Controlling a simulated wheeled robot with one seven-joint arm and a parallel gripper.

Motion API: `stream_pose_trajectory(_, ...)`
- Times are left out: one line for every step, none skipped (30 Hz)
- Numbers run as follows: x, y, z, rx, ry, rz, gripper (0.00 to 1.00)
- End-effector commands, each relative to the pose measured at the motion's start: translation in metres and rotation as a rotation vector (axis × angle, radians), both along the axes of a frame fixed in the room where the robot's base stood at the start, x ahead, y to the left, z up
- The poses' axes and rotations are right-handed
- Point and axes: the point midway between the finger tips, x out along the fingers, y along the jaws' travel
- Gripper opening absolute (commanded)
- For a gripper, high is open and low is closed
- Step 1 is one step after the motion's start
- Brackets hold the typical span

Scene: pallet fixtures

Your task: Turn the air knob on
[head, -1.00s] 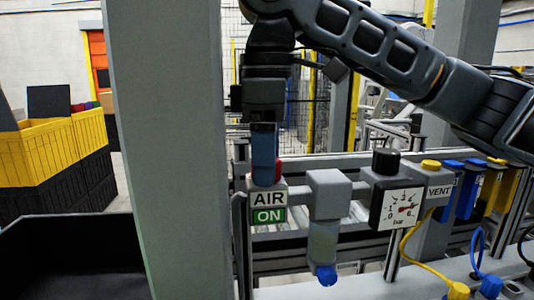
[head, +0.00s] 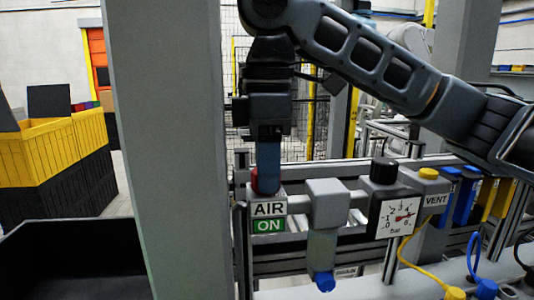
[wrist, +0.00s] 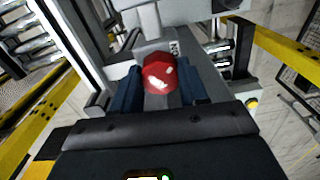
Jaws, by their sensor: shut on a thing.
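The red air knob (head: 254,181) sits on top of the grey valve block, above the AIR sign (head: 268,208) with its green ON plate (head: 269,226). My gripper (head: 268,185) points straight down over it and its blue fingers hide much of the knob in the head view. In the wrist view the red knob (wrist: 160,73) lies between the two blue fingers, one on each side, and my gripper (wrist: 158,82) is shut on it. The pressure gauge (head: 399,217) to the right has its red needle pointing right.
A grey post (head: 170,150) stands close left of my gripper. Right of the valve are a grey filter unit (head: 325,205), a black knob (head: 384,171) and a yellow VENT button (head: 428,173). Yellow crates (head: 48,147) stand far left.

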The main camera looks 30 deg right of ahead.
Motion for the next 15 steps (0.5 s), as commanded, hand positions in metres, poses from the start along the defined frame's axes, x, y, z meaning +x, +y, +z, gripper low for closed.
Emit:
stream_pose_trajectory(-0.0001, 0.0, 0.0038, 0.001, 0.002, 0.028, 0.13)
stream_pose_trajectory(-0.0001, 0.0, 0.0034, 0.001, 0.002, 0.044, 0.13)
stream_pose_trajectory(0.0, -0.0001, 0.0027, 0.0, 0.001, 0.059, 0.13)
stream_pose_trajectory(0.0, -0.0001, 0.0022, 0.0, 0.0, 0.068, 0.13)
stream_pose_trajectory(0.0, -0.0001, 0.0017, 0.0, 0.0, 0.073, 0.13)
stream_pose_trajectory(0.0001, -0.0002, 0.0011, 0.0, 0.0, 0.076, 0.13)
stream_pose_trajectory(0.0001, -0.0002, 0.0008, 0.0, -0.001, 0.077, 0.13)
stream_pose_trajectory(0.0001, -0.0002, 0.0006, 0.0, -0.001, 0.077, 0.13)
stream_pose_trajectory(0.0001, -0.0002, 0.0005, 0.0, -0.001, 0.077, 0.13)
stream_pose_trajectory(0.0001, -0.0002, 0.0006, 0.0, -0.001, 0.077, 0.13)
stream_pose_trajectory(0.0001, -0.0002, 0.0006, 0.0, -0.001, 0.077, 0.13)
stream_pose_trajectory(0.0001, -0.0002, 0.0006, 0.0, -0.001, 0.077, 0.13)
stream_pose_trajectory(0.0002, -0.0002, 0.0006, 0.0, -0.001, 0.077, 0.13)
stream_pose_trajectory(0.0002, -0.0001, 0.0006, 0.0, -0.001, 0.077, 0.45)
stream_pose_trajectory(0.0001, -0.0002, 0.0007, 0.0, -0.001, 0.076, 0.49)
